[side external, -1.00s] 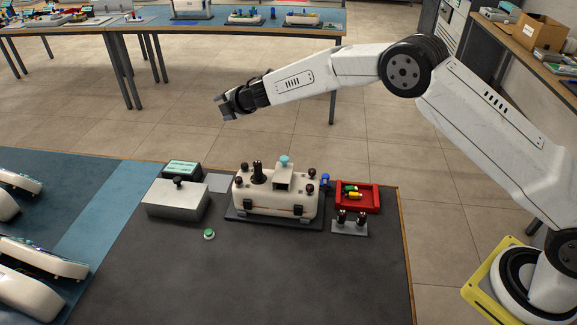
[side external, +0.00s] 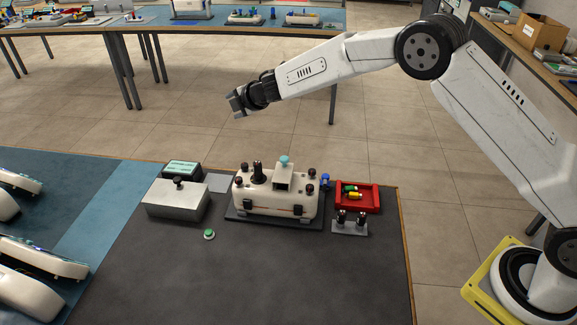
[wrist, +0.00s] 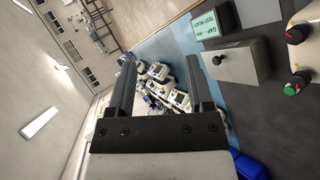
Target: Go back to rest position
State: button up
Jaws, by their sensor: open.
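My gripper (side external: 236,103) hangs in the air above and behind the work table in the side external view, well clear of everything on it. In the wrist view its two dark fingers (wrist: 160,85) stand apart with nothing between them. Below it on the dark mat is a white device (side external: 276,192) with black knobs and a light-blue button on top. A grey box with a black knob (side external: 176,198) stands to its left, and also shows in the wrist view (wrist: 236,62). A green display (side external: 182,169) sits behind that box; in the wrist view (wrist: 212,26) it bears text.
A red tray (side external: 374,208) with small green and yellow parts is right of the device. A grey stand with black knobs (side external: 349,228) is in front of it. A green button (side external: 209,235) sits on the mat. The mat's front area is bare (side external: 300,285).

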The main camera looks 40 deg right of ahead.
jog(key=s+d+m+g, duration=0.2)
jog(key=s+d+m, duration=0.2)
jog(key=s, duration=1)
jog(key=s+d+f+m+g+h, duration=0.1)
jog(key=s+d+m+g, duration=0.2)
jog(key=s+m, duration=0.6)
jog(key=s+d+f+m+g+h, duration=0.1)
jog(key=s+d+m+g, duration=0.2)
jog(key=s, duration=1.6)
jog(key=d+m, duration=0.2)
jog(key=m, duration=0.1)
jog(key=shift+s+d+m, duration=0.3)
jog(key=shift+s+d, duration=0.05)
jog(key=shift+s, duration=0.05)
